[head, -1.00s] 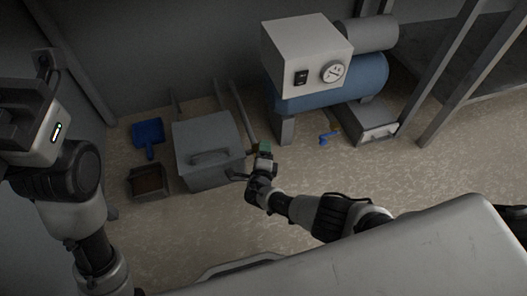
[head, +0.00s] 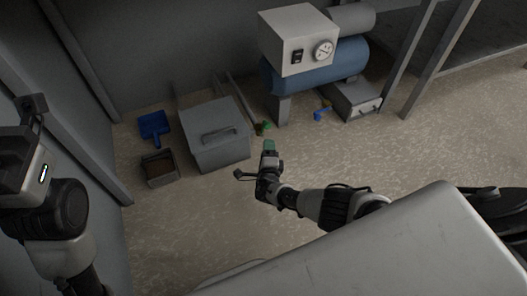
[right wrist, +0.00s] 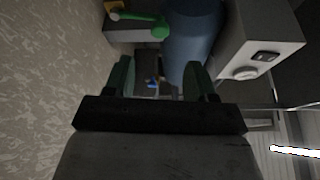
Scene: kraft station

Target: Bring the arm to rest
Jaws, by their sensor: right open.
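My right gripper (head: 269,147) is in the middle of the head view, held out over the floor in front of the grey lidded box. In the right wrist view its two green fingers (right wrist: 160,78) stand apart with nothing between them. My left arm (head: 50,205) is folded at the left edge of the head view; its gripper does not show.
The grey lidded box (head: 213,145), a small open bin (head: 159,168) and a blue dustpan (head: 154,126) stand at the left. A blue compressor (head: 345,60) and a blue item (head: 322,114) are behind. Floor at right is clear.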

